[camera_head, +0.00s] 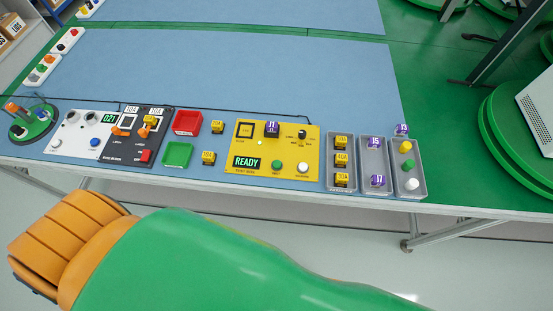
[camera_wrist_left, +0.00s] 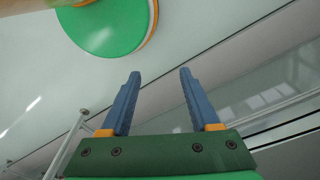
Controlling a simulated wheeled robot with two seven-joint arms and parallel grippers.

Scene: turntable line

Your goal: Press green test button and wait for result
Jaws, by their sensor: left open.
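A purple block marked J1 (camera_head: 271,128) sits at the top of the box. My left gripper (camera_wrist_left: 158,75) shows in its wrist view, open and empty, with floor and a table leg beyond it. It does not show in the head view. My right gripper is not in view.
Grey trays (camera_head: 374,184) with yellow and purple blocks and coloured caps stand right of the box. A red tray (camera_head: 187,123), green tray (camera_head: 178,154), yellow block (camera_head: 208,157) and control panels (camera_head: 84,134) lie left. A green and orange arm crosses the front.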

